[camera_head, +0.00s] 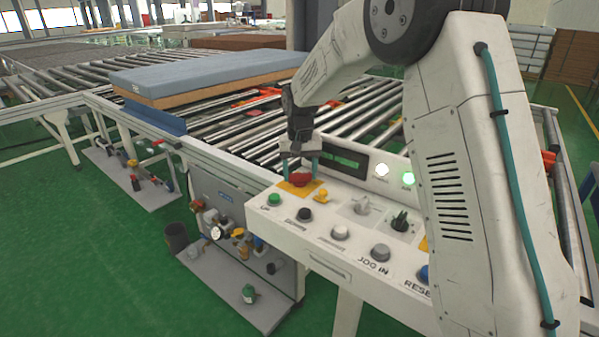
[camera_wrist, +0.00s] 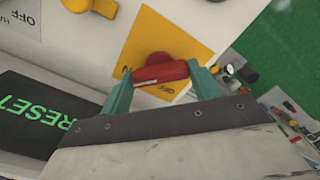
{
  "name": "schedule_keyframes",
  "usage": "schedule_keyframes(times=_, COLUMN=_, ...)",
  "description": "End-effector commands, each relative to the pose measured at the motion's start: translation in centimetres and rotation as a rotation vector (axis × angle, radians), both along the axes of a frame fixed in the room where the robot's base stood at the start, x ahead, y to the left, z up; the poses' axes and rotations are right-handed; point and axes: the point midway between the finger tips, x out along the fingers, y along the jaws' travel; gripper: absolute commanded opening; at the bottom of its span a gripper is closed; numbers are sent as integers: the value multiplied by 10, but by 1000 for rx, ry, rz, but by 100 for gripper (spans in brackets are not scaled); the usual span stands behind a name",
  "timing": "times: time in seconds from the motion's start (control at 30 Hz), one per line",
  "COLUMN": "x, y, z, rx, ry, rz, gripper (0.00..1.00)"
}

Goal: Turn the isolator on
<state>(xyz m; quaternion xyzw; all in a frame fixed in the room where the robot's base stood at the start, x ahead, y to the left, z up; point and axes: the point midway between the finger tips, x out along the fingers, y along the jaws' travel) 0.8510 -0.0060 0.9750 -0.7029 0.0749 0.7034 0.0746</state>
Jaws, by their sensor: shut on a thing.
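The isolator is a red rotary knob (camera_head: 301,179) on a yellow plate (camera_head: 288,189) at the left end of the white control panel (camera_head: 340,202). My gripper (camera_head: 300,168) points down over it, with its teal fingers on either side of the knob. In the wrist view the red knob (camera_wrist: 160,75) sits between the two teal fingertips (camera_wrist: 162,85), and the fingers are shut on it. The yellow plate (camera_wrist: 190,45) shows parts of printed letters, partly hidden by the gripper.
The panel also has a yellow switch (camera_head: 321,195), a green button (camera_head: 274,199), a black button (camera_head: 304,214), a dark selector (camera_head: 400,222) and a small display (camera_head: 345,160). A blue mattress (camera_head: 205,72) lies on the roller conveyor behind. My arm hides the panel's right part.

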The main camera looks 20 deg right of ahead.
Motion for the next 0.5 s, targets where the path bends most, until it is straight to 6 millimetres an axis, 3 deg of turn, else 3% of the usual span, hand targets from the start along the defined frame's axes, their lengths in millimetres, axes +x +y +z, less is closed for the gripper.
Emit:
schedule_keyframes(times=0.07, x=0, y=0, z=0, rx=1, ry=0, rz=-2, gripper=39)
schedule_keyframes(times=0.1, x=0, y=0, z=0, rx=1, ry=0, rz=-2, gripper=65)
schedule_keyframes(times=0.17, x=0, y=0, z=0, rx=1, ry=0, rz=-2, gripper=81)
schedule_keyframes(times=0.5, x=0, y=0, z=3, rx=1, ry=-1, rz=0, gripper=84)
